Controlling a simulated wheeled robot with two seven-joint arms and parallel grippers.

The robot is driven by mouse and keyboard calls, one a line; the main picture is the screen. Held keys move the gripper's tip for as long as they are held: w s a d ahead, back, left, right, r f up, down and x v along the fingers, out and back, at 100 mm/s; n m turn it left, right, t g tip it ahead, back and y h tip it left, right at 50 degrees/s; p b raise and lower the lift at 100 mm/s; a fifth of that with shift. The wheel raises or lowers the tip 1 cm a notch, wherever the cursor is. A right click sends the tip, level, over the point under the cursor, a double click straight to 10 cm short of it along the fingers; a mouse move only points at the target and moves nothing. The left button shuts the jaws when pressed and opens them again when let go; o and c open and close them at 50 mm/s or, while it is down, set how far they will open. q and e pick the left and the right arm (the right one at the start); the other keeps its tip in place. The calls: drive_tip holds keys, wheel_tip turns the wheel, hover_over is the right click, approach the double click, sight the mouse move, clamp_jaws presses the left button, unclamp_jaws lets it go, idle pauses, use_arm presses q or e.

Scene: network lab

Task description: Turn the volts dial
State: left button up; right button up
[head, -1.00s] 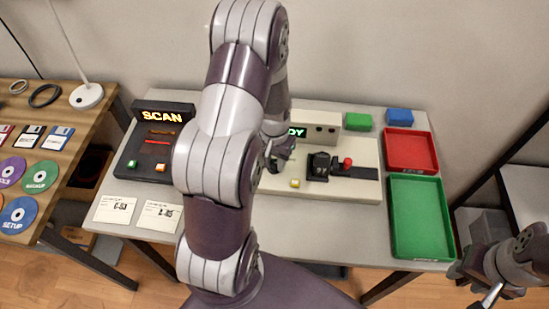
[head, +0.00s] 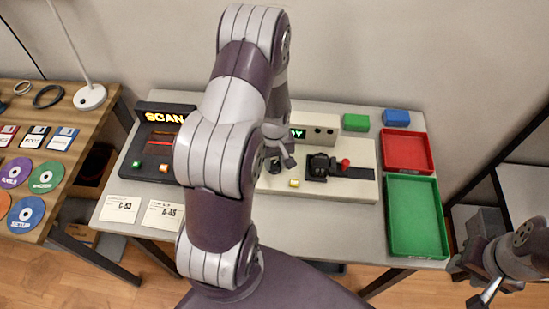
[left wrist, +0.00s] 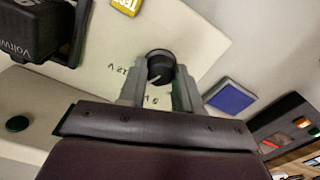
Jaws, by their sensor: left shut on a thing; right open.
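The volts dial (left wrist: 160,67) is a round black knob with a white pointer line, on a pale panel (left wrist: 108,60) with "12 V" and "5 V" marks beside it. My left gripper (left wrist: 160,76) is shut on the dial, with one grey finger on each side of it. In the head view my left gripper (head: 276,158) is down at the left part of the cream tester (head: 345,190), and my arm and gripper mostly hide the dial. My right gripper (head: 487,293) is open and empty at the lower right, away from the table.
A black device (head: 320,166) and a red knob (head: 345,163) sit right of the dial. A yellow button (head: 294,183) is close in front. The SCAN unit (head: 150,145) stands left; red (head: 434,160) and green (head: 446,225) trays stand right.

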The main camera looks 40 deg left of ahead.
sight(275, 163)
use_arm(q)
drive_tip(key=shift+n, duration=0.3)
idle(0.4)
drive_tip(key=o, duration=1)
drive_tip(key=shift+o, duration=0.2)
wheel_tip(275, 163, up, 13)
drive_tip(key=shift+f, duration=0.15)
